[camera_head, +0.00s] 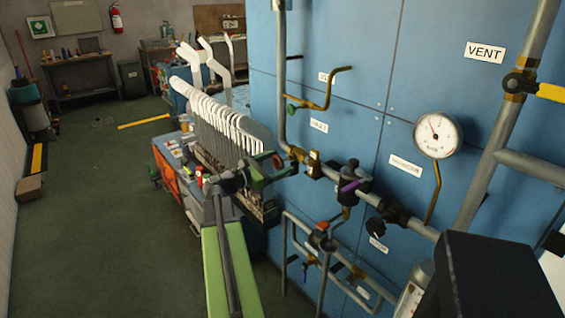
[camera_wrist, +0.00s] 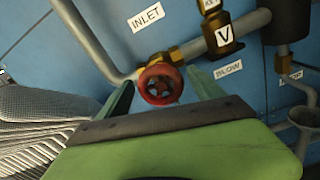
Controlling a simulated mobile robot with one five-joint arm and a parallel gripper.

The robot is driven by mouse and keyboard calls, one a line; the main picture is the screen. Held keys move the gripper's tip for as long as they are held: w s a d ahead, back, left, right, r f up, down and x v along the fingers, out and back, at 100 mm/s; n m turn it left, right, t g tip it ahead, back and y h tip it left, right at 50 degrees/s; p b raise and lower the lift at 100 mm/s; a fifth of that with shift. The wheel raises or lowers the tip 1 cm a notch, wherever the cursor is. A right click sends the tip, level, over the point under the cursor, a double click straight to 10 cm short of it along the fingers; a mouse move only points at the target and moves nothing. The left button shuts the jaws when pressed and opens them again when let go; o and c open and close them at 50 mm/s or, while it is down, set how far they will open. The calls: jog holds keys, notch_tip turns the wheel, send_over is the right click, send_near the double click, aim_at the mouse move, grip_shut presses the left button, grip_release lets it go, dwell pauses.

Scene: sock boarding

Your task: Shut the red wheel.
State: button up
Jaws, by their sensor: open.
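The red wheel (camera_wrist: 160,84) is a small spoked handwheel on a brass valve at the end of the inlet pipe. In the wrist view it sits between the two green fingers of my gripper (camera_wrist: 162,90), with a gap visible on each side. My gripper is open and faces the wheel. In the head view my gripper (camera_head: 263,168) is beside the pipe, and the red wheel (camera_head: 278,162) shows at its fingertips. I cannot tell from these views whether the fingers reach past the wheel's rim.
A blue panel (camera_head: 345,50) carries pipes, a pressure gauge (camera_head: 437,135), a purple lever (camera_head: 352,186) and a dark knob (camera_head: 376,228). White sock boards (camera_head: 225,118) stand close left of my gripper. The green floor (camera_head: 90,220) at left is mostly clear.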

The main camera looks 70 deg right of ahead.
jog(key=v, duration=1.5)
